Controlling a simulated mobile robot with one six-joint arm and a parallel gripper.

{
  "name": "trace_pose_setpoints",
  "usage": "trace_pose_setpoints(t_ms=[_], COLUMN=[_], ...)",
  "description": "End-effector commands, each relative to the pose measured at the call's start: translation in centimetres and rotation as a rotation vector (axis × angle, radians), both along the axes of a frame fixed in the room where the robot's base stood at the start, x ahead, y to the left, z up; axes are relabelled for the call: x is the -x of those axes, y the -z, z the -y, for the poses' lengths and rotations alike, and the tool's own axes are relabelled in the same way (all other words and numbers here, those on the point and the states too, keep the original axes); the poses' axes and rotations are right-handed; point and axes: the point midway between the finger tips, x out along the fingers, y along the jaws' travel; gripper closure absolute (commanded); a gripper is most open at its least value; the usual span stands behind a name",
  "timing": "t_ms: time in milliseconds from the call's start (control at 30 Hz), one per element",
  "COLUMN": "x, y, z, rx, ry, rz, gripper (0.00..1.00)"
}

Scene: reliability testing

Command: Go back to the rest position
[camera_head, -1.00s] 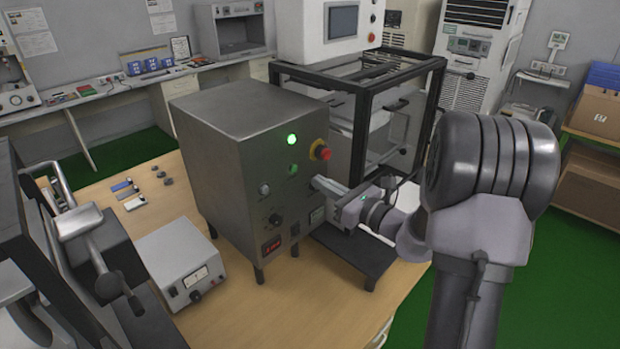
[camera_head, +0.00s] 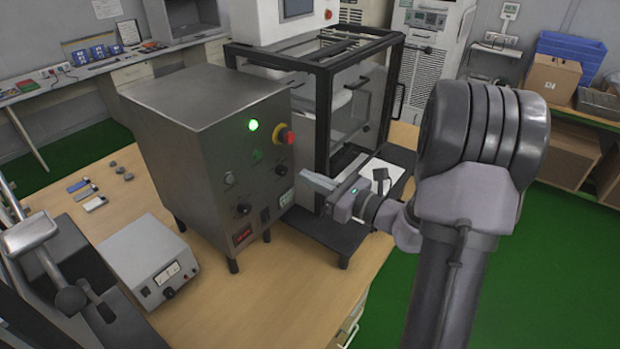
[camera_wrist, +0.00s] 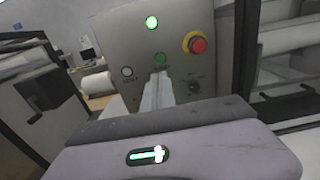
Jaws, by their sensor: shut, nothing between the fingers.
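My gripper (camera_head: 318,182) is shut and empty in the head view, just in front of the right part of the grey metal control box's front panel. The control box (camera_head: 183,153) stands on the wooden table with a lit green lamp, a red and yellow emergency button (camera_head: 285,136) and several knobs. In the wrist view my shut fingers (camera_wrist: 158,95) point at the panel, below a green button (camera_wrist: 160,59). The fingers partly cover the lower panel. I cannot tell the exact gap to it, but in the head view they look apart from it.
A black-framed clear enclosure (camera_head: 350,110) stands close behind my gripper. A black platform (camera_head: 330,232) lies under it. A small grey meter box (camera_head: 148,262) and several small parts sit at the left of the table (camera_head: 275,290). Green floor is free at the right.

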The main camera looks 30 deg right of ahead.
Motion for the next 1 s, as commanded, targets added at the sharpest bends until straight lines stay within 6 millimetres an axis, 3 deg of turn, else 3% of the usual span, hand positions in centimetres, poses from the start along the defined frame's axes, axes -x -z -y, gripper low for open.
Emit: trace_pose_setpoints(t_ms=[167, 267, 367, 433, 500, 567, 600, 700, 833, 1000], x=[0.0, 0.1, 1.6, 4.8, 9.9, 15.1, 18.0, 22.2, 23.6, 23.7], y=[0.0, -0.5, -1.8, -2.2, -1.6, -0.3, 0.5, 1.5, 0.8, 0.1], z=[0.0, -1.9, -8.9, -15.6, -21.4, -24.4, -24.9, -23.6, -21.5, -20.6], rx=[0.000, 0.036, 0.194, 0.398, 0.670, 0.978, 1.186, 1.655, 2.049, 2.185], ry=[0.000, -0.054, -0.264, -0.490, -0.732, -0.936, -1.040, -1.178, -1.196, -1.180], rz=[0.000, -0.002, -0.014, -0.019, -0.009, 0.025, 0.060, 0.173, 0.300, 0.345], gripper=[1.00, 1.00, 1.00, 1.00, 1.00, 1.00, 1.00, 1.00, 1.00, 1.00])
